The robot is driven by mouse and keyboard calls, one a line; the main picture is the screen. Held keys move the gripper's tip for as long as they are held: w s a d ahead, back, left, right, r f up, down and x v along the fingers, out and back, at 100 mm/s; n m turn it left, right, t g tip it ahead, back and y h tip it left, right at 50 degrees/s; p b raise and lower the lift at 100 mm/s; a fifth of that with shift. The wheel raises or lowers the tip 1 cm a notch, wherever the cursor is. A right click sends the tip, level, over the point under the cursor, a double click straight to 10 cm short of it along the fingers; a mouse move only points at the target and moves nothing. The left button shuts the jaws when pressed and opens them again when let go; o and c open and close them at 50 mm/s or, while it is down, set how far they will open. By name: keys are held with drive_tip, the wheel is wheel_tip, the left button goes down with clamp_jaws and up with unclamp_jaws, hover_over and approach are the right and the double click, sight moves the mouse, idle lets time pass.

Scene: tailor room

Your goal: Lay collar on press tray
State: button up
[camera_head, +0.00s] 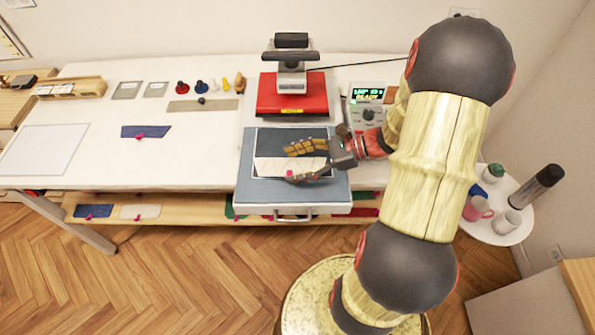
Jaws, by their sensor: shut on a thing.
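The press tray (262,192) is pulled out in front of the red heat press and shows a blue-grey border around a dark inner pad. A pale collar (268,166) with faint zigzag lines and a small pink tab is over the dark pad. I cannot tell whether it touches the pad. My gripper (291,165) reaches in from the right, over the tray, and is shut on the pale collar. The fingers hide part of the collar, and the exact grip point is unclear.
The red heat press (292,98) stands behind the tray, with a control box (367,112) to its right. A blue collar piece (146,131) with a pink tab lies on the white table (195,150). A round side table (515,222) holds cups and a bottle.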

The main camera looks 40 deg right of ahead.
sight(297, 170)
drive_tip(key=shift+w+d+f, duration=0.1)
drive_tip(key=shift+d+f, duration=0.2)
drive_tip(key=shift+f, duration=0.1)
drive_tip(key=shift+w+d+f+b, duration=0.15)
drive_tip(key=shift+f+b, duration=0.25)
drive_tip(key=shift+f, duration=0.5)
drive_tip(key=shift+s+d+f+b, duration=0.1)
drive_tip(key=shift+f+b, duration=0.25)
drive_tip(key=shift+f, duration=0.55)
drive_tip(key=shift+f, duration=0.25)
drive_tip(key=o, duration=0.6)
drive_tip(key=shift+o, duration=0.8)
drive_tip(key=shift+r, duration=0.1)
